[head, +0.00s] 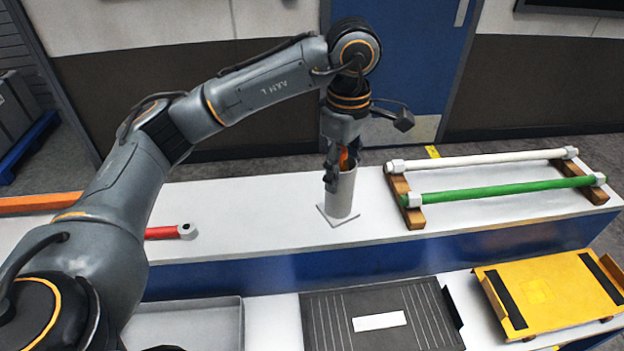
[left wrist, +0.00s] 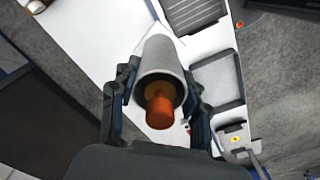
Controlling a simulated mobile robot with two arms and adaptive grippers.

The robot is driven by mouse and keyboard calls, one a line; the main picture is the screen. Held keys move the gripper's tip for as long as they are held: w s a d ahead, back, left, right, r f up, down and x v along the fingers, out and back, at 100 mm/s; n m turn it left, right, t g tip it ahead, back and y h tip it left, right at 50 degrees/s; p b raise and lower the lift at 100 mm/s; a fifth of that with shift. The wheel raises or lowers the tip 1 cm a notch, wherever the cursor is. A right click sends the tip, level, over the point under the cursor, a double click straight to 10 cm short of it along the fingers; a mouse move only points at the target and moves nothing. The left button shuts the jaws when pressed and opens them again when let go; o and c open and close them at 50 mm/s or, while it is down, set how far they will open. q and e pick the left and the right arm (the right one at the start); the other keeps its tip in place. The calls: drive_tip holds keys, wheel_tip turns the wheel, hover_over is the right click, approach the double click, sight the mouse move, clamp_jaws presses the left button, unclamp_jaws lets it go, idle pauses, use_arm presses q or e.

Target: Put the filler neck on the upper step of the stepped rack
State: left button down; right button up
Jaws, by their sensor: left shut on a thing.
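A pale grey tube (head: 343,195), which I take for the filler neck, stands upright on the white top of the upper step (head: 270,225) of the stepped rack, with a thin square plate at its foot. An orange piece (left wrist: 160,110) sits in its open mouth. My left gripper (head: 340,180) comes down from above and is shut on the tube near its top. In the left wrist view its fingers lie on both sides of the tube (left wrist: 163,60). Whether the foot bears fully on the surface is hard to tell. My right gripper is not in view.
Right of the tube, a white rod (head: 480,160) and a green rod (head: 505,191) lie on wooden bars. A red bar (head: 160,233) lies to the left. The lower level holds a grey tray (head: 240,325), a dark ribbed panel (head: 380,318) and a yellow stand (head: 550,290).

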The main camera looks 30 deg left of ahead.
use_arm(q)
drive_tip(key=w+a+f+p, duration=0.5)
drive_tip(key=a+f, duration=0.2)
drive_tip(key=f, duration=0.3)
drive_tip(key=shift+w+f, duration=0.25)
drive_tip(key=shift+f, duration=0.05)
drive_tip(key=shift+f, duration=0.2)
drive_tip(key=c, duration=0.7)
unclamp_jaws()
drive_tip(key=shift+o, duration=0.2)
